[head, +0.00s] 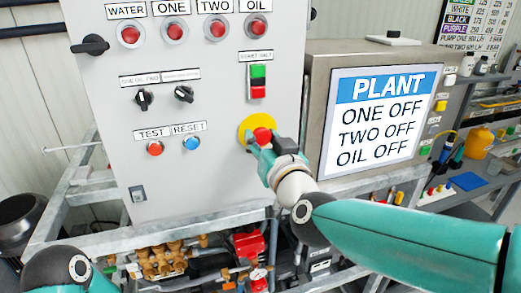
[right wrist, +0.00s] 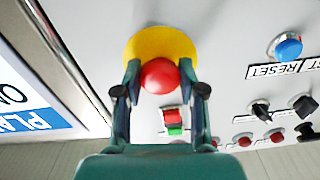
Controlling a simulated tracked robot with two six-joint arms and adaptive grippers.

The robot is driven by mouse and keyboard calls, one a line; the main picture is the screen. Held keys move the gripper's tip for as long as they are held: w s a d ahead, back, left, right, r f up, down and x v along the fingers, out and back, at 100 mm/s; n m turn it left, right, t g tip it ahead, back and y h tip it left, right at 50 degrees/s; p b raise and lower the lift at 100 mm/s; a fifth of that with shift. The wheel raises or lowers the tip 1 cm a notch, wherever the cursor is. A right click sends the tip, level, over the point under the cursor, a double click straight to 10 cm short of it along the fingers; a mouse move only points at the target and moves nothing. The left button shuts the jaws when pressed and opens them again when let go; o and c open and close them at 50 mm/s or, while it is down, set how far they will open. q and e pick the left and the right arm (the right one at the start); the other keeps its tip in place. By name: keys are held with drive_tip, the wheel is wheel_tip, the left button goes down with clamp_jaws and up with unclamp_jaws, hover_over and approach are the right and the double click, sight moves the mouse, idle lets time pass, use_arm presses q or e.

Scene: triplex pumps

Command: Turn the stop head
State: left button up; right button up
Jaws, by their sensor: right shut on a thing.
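The stop head (head: 263,135) is a red mushroom button on a yellow round plate (head: 244,128), low on the right side of the grey control panel. My right gripper (head: 257,146) is at it, with the arm coming in from the right. In the right wrist view the red head (right wrist: 160,76) sits between the two fingers of my right gripper (right wrist: 160,82), which are shut on its sides. The yellow plate (right wrist: 160,42) shows behind it. My left arm shows at the lower left of the head view; its gripper is out of frame.
The grey panel (head: 190,100) also carries red lamps, black selector knobs, a green and red start/halt switch (head: 258,81) and a blue reset button (head: 192,143). Right of it a screen (head: 375,120) reads PLANT, ONE OFF, TWO OFF, OIL OFF. Pipes and brass fittings (head: 165,260) lie below.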

drive_tip(key=shift+m, duration=1)
drive_tip(key=o, duration=1.2)
drive_tip(key=shift+c, duration=0.2)
drive_tip(key=v, duration=1.2)
